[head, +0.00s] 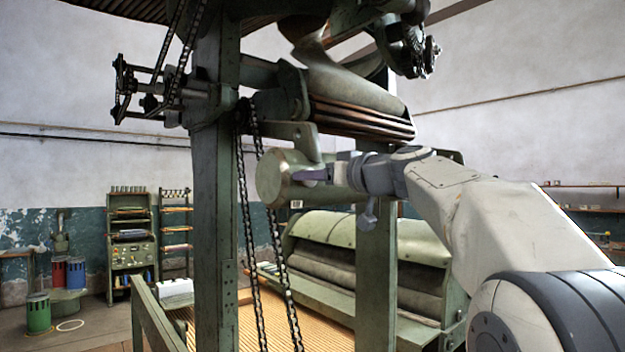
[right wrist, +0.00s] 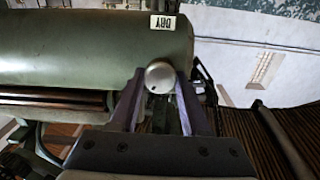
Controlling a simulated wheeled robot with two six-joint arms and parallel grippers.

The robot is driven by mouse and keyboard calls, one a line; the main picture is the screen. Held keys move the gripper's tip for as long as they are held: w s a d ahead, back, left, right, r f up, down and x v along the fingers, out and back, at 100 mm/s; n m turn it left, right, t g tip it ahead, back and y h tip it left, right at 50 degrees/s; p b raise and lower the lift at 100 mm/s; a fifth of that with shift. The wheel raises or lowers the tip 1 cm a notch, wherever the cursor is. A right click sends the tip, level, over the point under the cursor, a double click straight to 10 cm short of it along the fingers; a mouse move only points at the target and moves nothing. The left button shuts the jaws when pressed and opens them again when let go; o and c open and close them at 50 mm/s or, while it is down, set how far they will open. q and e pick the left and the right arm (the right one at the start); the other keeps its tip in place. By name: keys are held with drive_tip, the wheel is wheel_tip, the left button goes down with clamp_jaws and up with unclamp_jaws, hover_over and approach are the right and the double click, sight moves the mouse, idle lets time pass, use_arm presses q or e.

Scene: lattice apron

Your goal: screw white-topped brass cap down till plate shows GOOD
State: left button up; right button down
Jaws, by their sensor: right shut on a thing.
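The cap (right wrist: 160,77) shows its round pale top, with a small dark dot near its lower left edge, in the right wrist view. It sits at the side of a green cylinder (right wrist: 85,48). My right gripper (right wrist: 158,80) is shut on the cap, one finger on each side. In the head view my right gripper (head: 315,176) is at the cylinder (head: 275,178), and the cap cannot be made out there. The small white plate (right wrist: 163,22) on the cylinder appears to read DRY, upside down. It also shows tiny in the head view (head: 297,204). My left gripper is out of view.
A green machine post (head: 216,200) and hanging chains (head: 250,240) stand left of the cylinder. Rollers (head: 360,115) hang above it. A wide roller housing (head: 360,235) and a slatted bed (head: 310,325) lie below.

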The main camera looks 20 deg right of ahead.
drive_tip(key=shift+d+m+b, duration=0.15)
drive_tip(key=shift+m+b, duration=0.85)
drive_tip(key=shift+m, duration=5.7)
drive_tip(key=shift+f, duration=0.1)
drive_tip(key=shift+c, duration=1.9)
unclamp_jaws()
